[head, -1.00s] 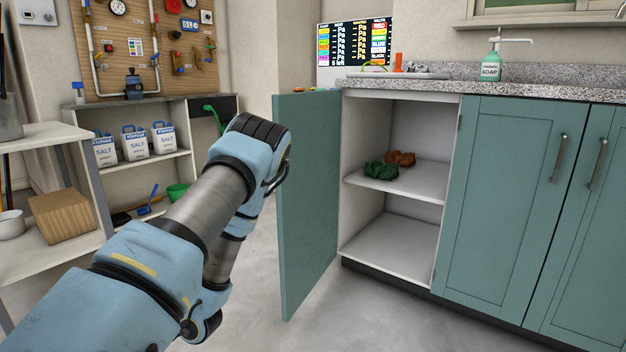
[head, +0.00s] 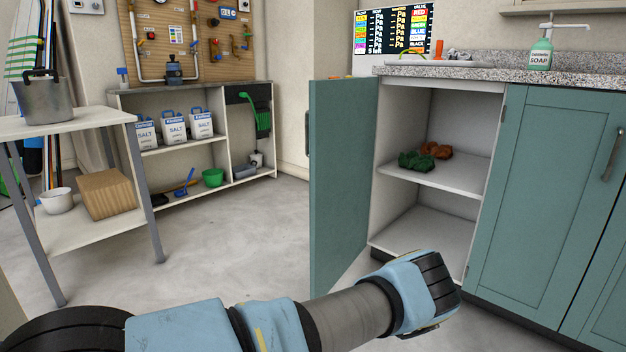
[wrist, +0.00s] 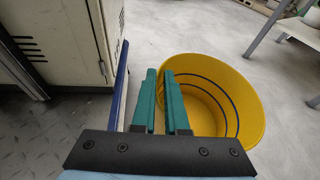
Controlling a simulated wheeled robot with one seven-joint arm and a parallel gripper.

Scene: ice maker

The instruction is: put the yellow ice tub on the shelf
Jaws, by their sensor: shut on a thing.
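The yellow ice tub (wrist: 239,82) is in the wrist view, right of centre, seen from above into its open mouth. The head view shows neither the tub nor my fingertips. In the head view, an open teal-doored cabinet has a white middle shelf (head: 457,192). A separate unit at the left has a shelf (head: 181,144) with salt bags.
Green (head: 416,160) and brown lumps (head: 437,150) lie on the cabinet shelf. The open cabinet door (head: 340,175) projects into the room. A side table (head: 75,124) holds a metal pot. A pale vented cabinet (wrist: 62,40) stands left of my gripper. The floor between is clear.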

